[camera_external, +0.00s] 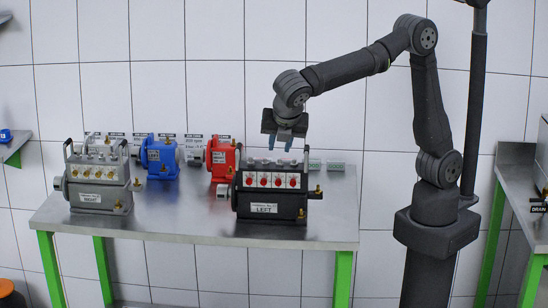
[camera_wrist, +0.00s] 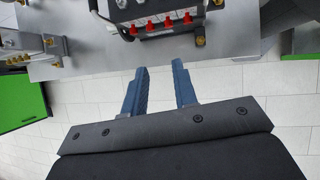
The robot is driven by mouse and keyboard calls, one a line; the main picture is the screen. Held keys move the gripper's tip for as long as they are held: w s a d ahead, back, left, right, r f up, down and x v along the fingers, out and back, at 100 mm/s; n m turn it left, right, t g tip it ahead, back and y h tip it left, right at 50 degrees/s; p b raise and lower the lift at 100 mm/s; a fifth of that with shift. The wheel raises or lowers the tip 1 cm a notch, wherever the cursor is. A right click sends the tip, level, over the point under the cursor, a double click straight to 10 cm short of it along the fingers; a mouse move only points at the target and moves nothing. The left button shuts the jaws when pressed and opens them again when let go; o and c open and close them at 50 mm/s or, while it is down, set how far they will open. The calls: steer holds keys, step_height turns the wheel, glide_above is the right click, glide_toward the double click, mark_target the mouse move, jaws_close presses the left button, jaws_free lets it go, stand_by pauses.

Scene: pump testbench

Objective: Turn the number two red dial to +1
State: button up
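The black unit labelled LEFT (camera_external: 271,206) stands near the front of the bench, with a row of several red dials (camera_external: 271,180) on a white panel. The same red dials (camera_wrist: 168,24) show at the top of the wrist view. I cannot read their numbers or settings, so I cannot tell which is number two. My gripper (camera_external: 281,146) hangs above the LEFT unit, fingers pointing down. In the wrist view my gripper (camera_wrist: 162,67) has two blue fingers apart with nothing between them. The fingers are clear of the dials.
A grey unit labelled RIGHT (camera_external: 98,195) with brass-coloured knobs stands at the bench's left end. Blue (camera_external: 161,157) and red (camera_external: 222,158) pumps stand behind. The LEFT unit has a raised handle (camera_external: 237,162). The steel bench (camera_external: 190,222) is bare between the two units.

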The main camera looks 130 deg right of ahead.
steer(key=d+r+m+y, duration=0.1)
steer(key=d+r+y, duration=0.1)
steer(key=d+r, duration=0.1)
glide_toward(264, 180)
steer(key=shift+m+t, duration=0.3)
steer(key=shift+t, duration=0.1)
steer(key=x, duration=0.8)
steer(key=shift+s, duration=0.35)
steer(key=shift+c, duration=0.5)
jaws_close()
